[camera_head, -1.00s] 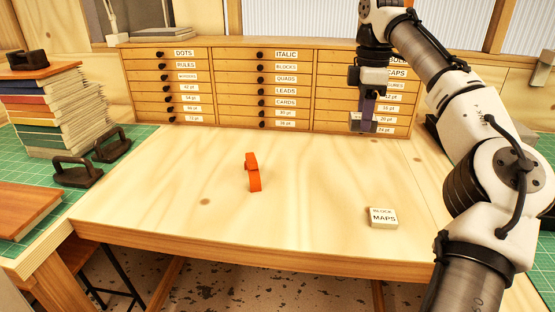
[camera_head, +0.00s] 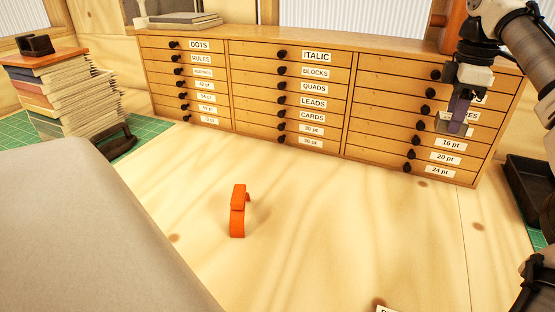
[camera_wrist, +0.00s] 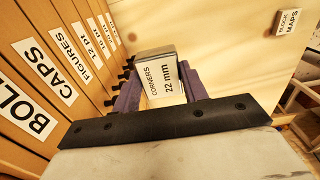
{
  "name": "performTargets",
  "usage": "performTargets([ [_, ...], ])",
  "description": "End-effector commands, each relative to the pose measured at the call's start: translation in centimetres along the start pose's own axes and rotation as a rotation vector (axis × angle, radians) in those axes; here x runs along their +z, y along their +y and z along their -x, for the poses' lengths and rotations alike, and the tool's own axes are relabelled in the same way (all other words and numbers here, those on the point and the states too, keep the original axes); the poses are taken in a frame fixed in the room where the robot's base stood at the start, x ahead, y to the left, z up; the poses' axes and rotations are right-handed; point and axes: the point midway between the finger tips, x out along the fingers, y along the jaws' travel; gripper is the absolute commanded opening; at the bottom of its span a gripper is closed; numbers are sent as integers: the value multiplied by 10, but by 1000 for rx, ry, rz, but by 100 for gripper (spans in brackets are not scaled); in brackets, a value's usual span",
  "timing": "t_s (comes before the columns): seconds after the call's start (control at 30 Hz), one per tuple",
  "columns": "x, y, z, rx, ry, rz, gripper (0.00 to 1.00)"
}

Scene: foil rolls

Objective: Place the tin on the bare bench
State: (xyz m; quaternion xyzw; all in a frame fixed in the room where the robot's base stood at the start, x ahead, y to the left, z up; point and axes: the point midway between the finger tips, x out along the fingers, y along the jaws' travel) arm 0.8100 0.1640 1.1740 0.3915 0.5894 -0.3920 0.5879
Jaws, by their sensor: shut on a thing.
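My gripper (camera_head: 460,108) is shut on a small tin, held up in front of the right end of the drawer cabinet. In the wrist view the tin (camera_wrist: 160,78) sits between my purple fingers, and its white label reads CORNERS 22 mm. In the head view the tin (camera_head: 454,127) is small, its label unreadable. The tin is clear of the pale wooden bench (camera_head: 330,220). The bench has wide bare areas. The lower left of the head view is blocked by a large grey-beige shape that hides part of the bench.
An orange strap-like object (camera_head: 238,212) stands on the bench. The labelled drawer cabinet (camera_head: 300,95) lines the back. A box labelled BLOCK MAPS (camera_wrist: 288,22) lies on the bench. A black tray (camera_head: 528,190) is at right, stacked books (camera_head: 65,95) at left.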

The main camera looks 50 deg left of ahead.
Motion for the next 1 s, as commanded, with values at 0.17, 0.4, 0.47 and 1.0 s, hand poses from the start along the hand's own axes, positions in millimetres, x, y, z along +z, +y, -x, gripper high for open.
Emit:
performTargets([
  [0.17,0,0,1,1,0,0,18],
  [0.4,0,0,-13,-2,1,1,18],
  [0.47,0,0,-26,-3,3,2,18],
  [1.0,0,-1,-148,0,-1,1,18],
])
